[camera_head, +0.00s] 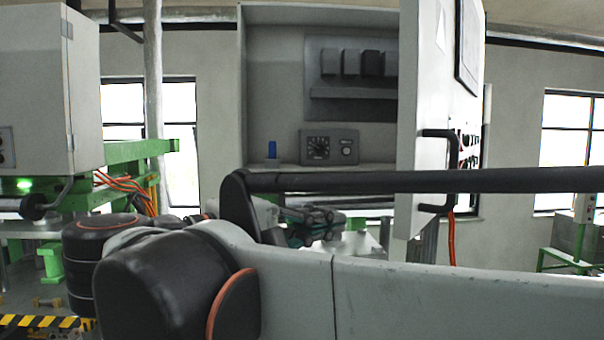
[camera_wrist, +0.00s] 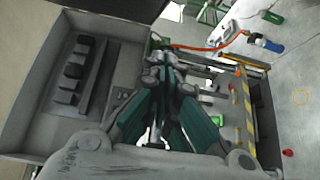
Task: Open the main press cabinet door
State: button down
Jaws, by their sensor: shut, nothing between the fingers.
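The press cabinet (camera_head: 272,100) stands open in the head view, its grey interior facing me. Its door (camera_head: 422,90) is swung out to the right, seen nearly edge-on, with a black bar handle (camera_head: 446,165) on it. My gripper (camera_head: 318,217) is shut and empty, low in front of the cabinet and left of the door, apart from the handle. My own arm partly hides it. In the wrist view my gripper (camera_wrist: 163,62) shows shut, with the open cabinet (camera_wrist: 40,105) on the left. I cannot make out the handle there.
Inside the cabinet are a row of grey blocks (camera_head: 358,63) and a dial panel (camera_head: 329,147). A green-framed machine (camera_head: 110,160) with orange cables is at left. The wrist view shows small objects on the floor (camera_wrist: 290,100).

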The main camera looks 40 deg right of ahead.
jog(key=s+d+r+p, duration=0.2)
jog(key=s+d+p, duration=0.1)
jog(key=d, duration=0.7)
jog(key=shift+s+r+p, duration=0.15)
jog(key=shift+p, duration=0.3)
jog(key=shift+s+d, duration=0.1)
jog(key=shift+d, duration=0.1)
